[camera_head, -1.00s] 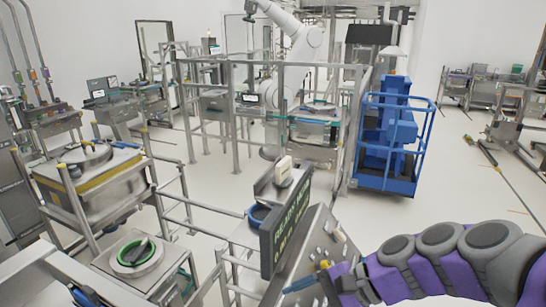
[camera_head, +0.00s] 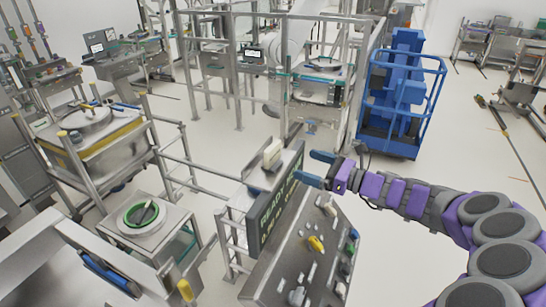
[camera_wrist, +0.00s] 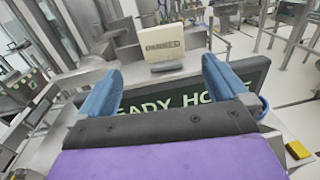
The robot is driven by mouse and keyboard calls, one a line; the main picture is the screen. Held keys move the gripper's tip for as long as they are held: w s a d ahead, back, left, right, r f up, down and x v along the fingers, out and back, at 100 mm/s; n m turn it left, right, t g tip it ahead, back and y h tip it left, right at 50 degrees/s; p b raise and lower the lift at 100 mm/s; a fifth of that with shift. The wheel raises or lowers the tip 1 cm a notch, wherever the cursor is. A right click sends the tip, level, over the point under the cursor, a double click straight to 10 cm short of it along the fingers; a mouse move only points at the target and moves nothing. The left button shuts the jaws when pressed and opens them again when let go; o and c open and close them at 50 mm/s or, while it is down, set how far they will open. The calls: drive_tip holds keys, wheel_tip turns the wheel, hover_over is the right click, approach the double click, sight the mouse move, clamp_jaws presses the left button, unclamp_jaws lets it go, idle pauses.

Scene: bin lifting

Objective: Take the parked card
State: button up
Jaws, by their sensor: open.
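The parked card is a cream-coloured block (camera_head: 272,153) standing upright behind the dark display sign in the head view. In the wrist view, the card (camera_wrist: 163,40) faces me with dark lettering that seems to read "PARKED". It stands in a dark slot or base. My gripper (camera_head: 313,168) is to the right of the card and above the sign's right end in the head view. In the wrist view, its two blue fingers (camera_wrist: 162,70) are spread wide and empty. The card shows beyond and between the fingertips, apart from them.
The dark sign (camera_head: 265,222) with green letters stands between me and the card; it also shows under my fingers in the wrist view (camera_wrist: 185,112). A sloped control panel (camera_head: 290,262) with knobs lies in front. Metal railings (camera_head: 180,160) are at left, a blue lift cage (camera_head: 402,100) behind.

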sight(276, 151)
drive_tip(key=x, duration=0.5)
drive_tip(key=shift+a+p, duration=0.35)
drive_tip(key=shift+a, duration=0.1)
drive_tip(key=shift+w+a, duration=0.25)
drive_tip(key=shift+w, duration=0.05)
drive_tip(key=shift+w+r, duration=0.1)
drive_tip(key=shift+w, duration=0.3)
drive_tip(key=shift+w+a+p, duration=0.15)
drive_tip(key=shift+p, duration=0.15)
drive_tip(key=x, duration=0.4)
drive_tip(key=p+x, duration=0.1)
drive_tip(key=x, duration=0.1)
drive_tip(key=shift+s+a, duration=0.25)
drive_tip(key=shift+d, duration=0.6)
drive_tip(key=shift+c, duration=0.4)
drive_tip(key=shift+d, duration=0.2)
drive_tip(key=c, duration=0.3)
drive_tip(key=shift+c, duration=0.7)
drive_tip(key=shift+a, duration=0.6)
drive_tip(key=c, duration=0.4)
